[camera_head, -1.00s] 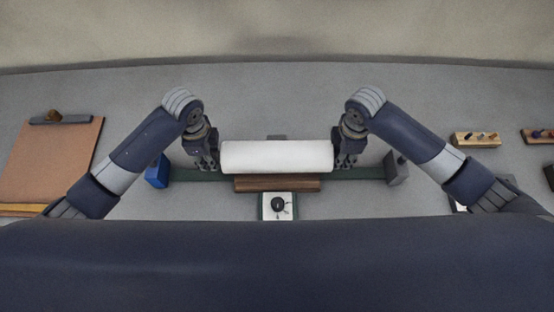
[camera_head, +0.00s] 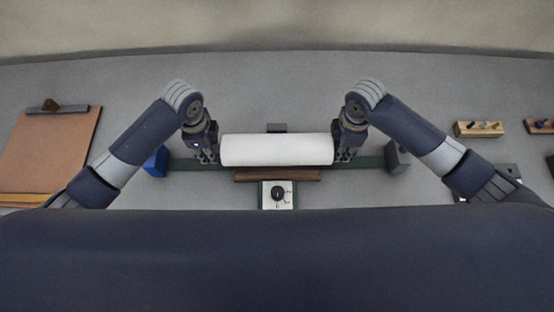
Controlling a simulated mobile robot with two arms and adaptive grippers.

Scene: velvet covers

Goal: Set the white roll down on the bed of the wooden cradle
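The white roll (camera_head: 277,150) lies level, left to right, in the middle of the head view. My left gripper (camera_head: 213,156) is at its left end and my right gripper (camera_head: 341,155) at its right end. The roll is held between them; the fingers are small and dark, and I cannot make out how they close on the ends. The brown wooden cradle (camera_head: 277,175) shows just below the roll in the picture, with most of its bed hidden behind the roll. I cannot tell whether the roll touches it.
A green bar (camera_head: 366,164) runs under the cradle between a blue block (camera_head: 156,162) and a grey block (camera_head: 397,158). A dial box (camera_head: 278,194) sits in front. A clipboard (camera_head: 45,150) lies at left; a pegged wooden block (camera_head: 479,129) is at right.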

